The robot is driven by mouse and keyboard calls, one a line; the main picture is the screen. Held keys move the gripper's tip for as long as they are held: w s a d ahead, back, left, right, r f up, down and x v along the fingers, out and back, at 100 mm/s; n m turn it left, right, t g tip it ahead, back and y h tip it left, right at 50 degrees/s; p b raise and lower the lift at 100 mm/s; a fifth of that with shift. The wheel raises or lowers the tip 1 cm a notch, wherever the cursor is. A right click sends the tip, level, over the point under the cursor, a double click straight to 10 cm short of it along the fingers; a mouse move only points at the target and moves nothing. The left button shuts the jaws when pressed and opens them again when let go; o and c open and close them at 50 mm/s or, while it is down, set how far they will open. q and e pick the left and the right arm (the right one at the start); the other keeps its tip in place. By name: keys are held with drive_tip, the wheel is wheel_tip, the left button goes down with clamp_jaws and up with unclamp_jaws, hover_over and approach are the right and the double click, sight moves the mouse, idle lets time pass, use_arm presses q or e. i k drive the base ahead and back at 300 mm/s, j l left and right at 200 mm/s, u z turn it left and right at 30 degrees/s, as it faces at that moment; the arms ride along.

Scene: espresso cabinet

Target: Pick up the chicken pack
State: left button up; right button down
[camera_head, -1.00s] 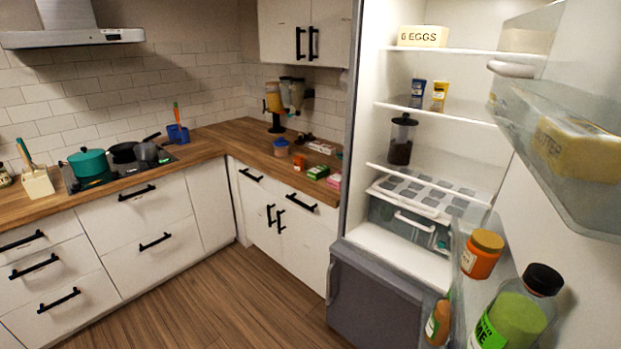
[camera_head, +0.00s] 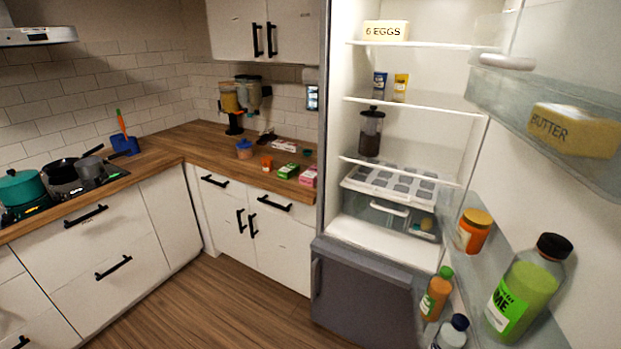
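I cannot make out a thing clearly labelled as chicken. Several small packs lie at the right end of the wooden counter beside the fridge: a green box (camera_head: 288,171), a pink box (camera_head: 309,176) and a flat red-and-white pack (camera_head: 283,145). Their labels are too small to read. A clear drawer (camera_head: 380,212) low in the open fridge holds something I cannot identify. Neither of my grippers is in view.
The fridge door stands open at the right, with a butter pack (camera_head: 573,131), an orange jar (camera_head: 473,231) and a green bottle (camera_head: 522,287) in its shelves. A dark coffee press (camera_head: 371,132) stands inside. The wooden floor (camera_head: 215,305) in front is clear.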

sight(309, 177)
drive_tip(key=i+j+z, duration=0.15)
drive_tip(key=i+j, duration=0.45)
drive_tip(key=i+j+z, duration=0.1)
drive_tip(key=i+j, duration=0.5)
drive_tip(key=j, duration=0.15)
